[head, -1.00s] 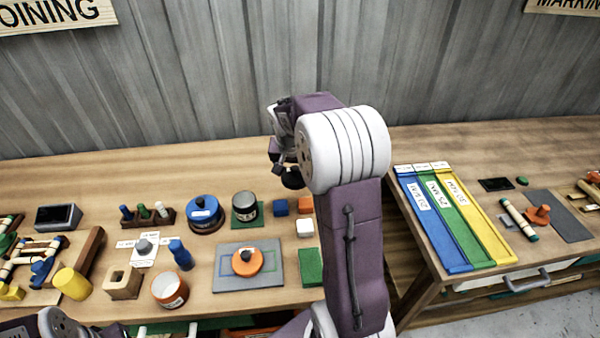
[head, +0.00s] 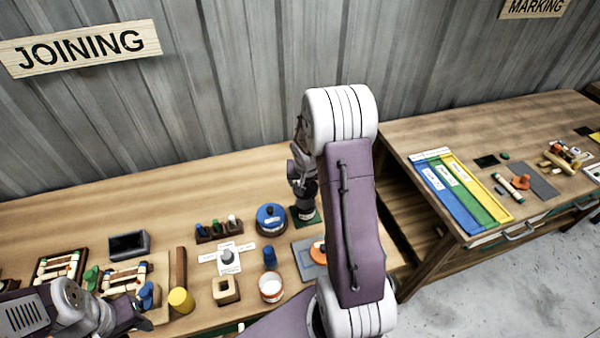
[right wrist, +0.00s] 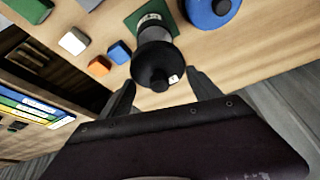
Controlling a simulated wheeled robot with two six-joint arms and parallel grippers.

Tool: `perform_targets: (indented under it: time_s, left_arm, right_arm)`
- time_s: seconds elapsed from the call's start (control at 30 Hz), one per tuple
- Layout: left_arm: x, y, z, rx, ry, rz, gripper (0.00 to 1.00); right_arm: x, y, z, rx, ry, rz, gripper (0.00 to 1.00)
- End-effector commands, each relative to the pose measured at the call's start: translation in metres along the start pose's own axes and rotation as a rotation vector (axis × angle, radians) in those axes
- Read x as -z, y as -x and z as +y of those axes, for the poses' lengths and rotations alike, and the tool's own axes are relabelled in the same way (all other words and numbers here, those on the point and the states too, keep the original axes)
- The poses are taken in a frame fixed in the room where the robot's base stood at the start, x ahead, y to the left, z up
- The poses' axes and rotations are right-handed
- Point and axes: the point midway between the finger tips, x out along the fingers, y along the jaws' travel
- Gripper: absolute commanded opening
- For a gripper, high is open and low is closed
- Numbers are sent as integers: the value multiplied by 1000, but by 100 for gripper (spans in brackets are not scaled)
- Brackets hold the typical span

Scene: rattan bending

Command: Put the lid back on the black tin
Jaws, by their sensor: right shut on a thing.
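The black tin (head: 304,214) stands upright on a green mat in the head view. It also shows in the right wrist view (right wrist: 153,26), partly hidden by the lid. The black lid (right wrist: 155,62), with a round knob and a small white label, is between the fingers of my right gripper (right wrist: 160,85). My right gripper (head: 302,180) is shut on the lid, directly over the tin. I cannot tell whether the lid touches the rim. My left gripper (head: 132,316) is at the lower left, away from the tin; its jaws are unclear.
A blue lidded tin (head: 271,219) stands close to the left of the black tin. An orange lid (head: 318,252) lies on a grey mat in front, partly behind my right arm. An open orange-and-white tin (head: 271,288) stands nearer. The bench behind is clear.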

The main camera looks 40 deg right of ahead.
Motion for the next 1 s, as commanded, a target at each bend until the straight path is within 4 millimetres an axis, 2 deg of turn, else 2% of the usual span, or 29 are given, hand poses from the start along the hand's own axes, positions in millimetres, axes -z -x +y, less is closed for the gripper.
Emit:
perform_targets:
  time_s: [0.07,0.37,0.8,1.0]
  left_arm:
    - [0,4,0,0,0,0,36]
    - [-1,-5,0,0,0,0,36]
    - [-5,-50,-1,0,0,0,36]
    - [-6,-58,-1,0,0,0,36]
  right_arm:
    - [2,4,1,-1,-1,0,34]
    - [-2,-5,1,-1,-1,0,34]
    - [-21,-51,1,-1,-2,1,34]
    - [-24,-58,1,-1,-2,1,34]
